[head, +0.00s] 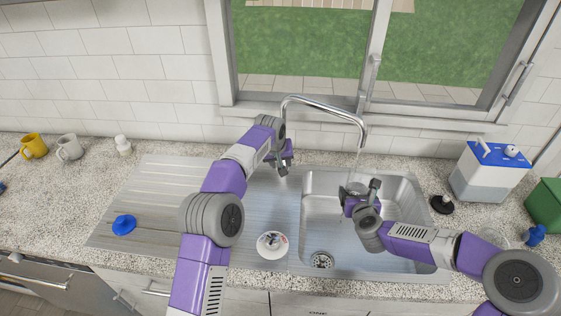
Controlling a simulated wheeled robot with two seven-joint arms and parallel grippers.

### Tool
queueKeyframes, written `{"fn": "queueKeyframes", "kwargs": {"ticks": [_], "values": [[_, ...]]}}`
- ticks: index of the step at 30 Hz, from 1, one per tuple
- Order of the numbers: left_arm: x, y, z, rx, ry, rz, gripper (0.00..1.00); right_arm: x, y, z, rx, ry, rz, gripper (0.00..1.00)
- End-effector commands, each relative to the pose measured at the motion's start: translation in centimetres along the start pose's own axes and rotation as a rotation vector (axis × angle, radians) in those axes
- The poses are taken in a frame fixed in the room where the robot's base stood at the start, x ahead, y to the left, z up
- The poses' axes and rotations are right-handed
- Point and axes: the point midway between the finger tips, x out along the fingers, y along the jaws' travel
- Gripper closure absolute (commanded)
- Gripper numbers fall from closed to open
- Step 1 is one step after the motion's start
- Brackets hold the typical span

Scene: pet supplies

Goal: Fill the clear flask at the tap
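The curved metal tap (325,102) rises behind the sink (420,205), and a thin stream of water (359,156) seems to fall from its spout. My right gripper (360,190) is over the sink under the spout. Its fingers sit either side of a small, round, see-through rim that looks like the clear flask (356,186); the gripper hides most of it, and its fill level cannot be seen. My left gripper (283,160) is at the back left of the sink, near the tap's base. Its finger opening is too small to tell, and nothing is clearly held in it.
A white plate (272,245) lies left of the sink, and a blue item (124,225) is on the drainboard. Mugs (69,148) stand far left. A blue-topped container (490,172), black stopper (442,204) and green box (545,205) stand right. The window frame is behind the tap.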

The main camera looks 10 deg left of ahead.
Motion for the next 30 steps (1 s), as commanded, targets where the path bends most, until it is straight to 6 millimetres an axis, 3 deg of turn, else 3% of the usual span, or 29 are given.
{"fn": "queueKeyframes", "kwargs": {"ticks": [2, 11, 30], "values": [[-0.03, -0.01, -0.01, 0.000, 0.000, 0.000, 0.56, -0.02, 0.01, 0.14, -0.001, -0.003, 0.000, 0.54], [-0.06, 0.00, -0.01, 0.000, 0.000, 0.000, 1.00, -0.02, 0.01, 0.14, -0.001, -0.003, 0.000, 0.54], [0.26, -0.06, 0.32, 0.008, 0.060, 0.006, 1.00, -0.02, 0.02, 0.14, -0.001, -0.003, 0.000, 0.54]]}}
